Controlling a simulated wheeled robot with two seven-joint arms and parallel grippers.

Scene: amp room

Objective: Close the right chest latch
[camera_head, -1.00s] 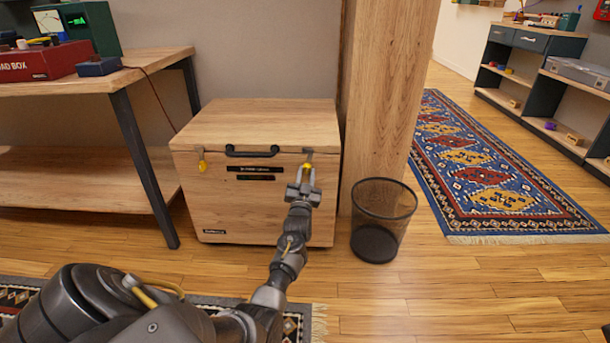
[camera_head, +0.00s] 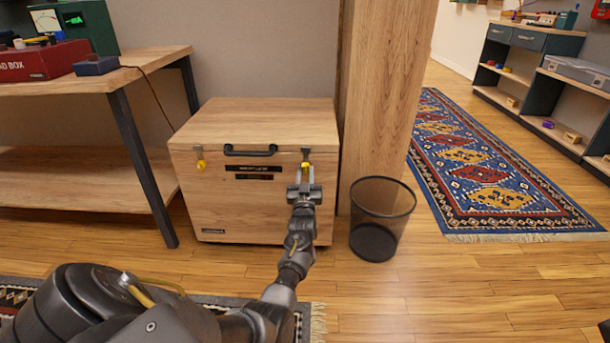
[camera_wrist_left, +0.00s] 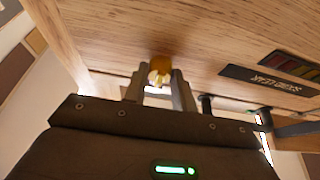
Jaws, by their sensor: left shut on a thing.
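The wooden chest (camera_head: 213,204) stands on the floor with its lid (camera_head: 270,118) lying down flat. Its right latch (camera_head: 306,167) has a yellow tab that hangs near the right end of the front face. My left gripper (camera_head: 305,175) comes up from below and is shut on the right latch. In the left wrist view the yellow tab (camera_wrist_left: 160,68) shows at the fingertips (camera_wrist_left: 160,86), against the wood. The fingers hide part of the tab. The left latch (camera_head: 201,163) hangs on the other side of the front. My right gripper is not in view.
A black handle (camera_head: 251,152) sits between the latches. A mesh waste bin (camera_head: 382,216) stands close to the chest's right, before a wooden post (camera_head: 385,90). A workbench (camera_head: 140,150) stands at the left. Floor in front right is clear.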

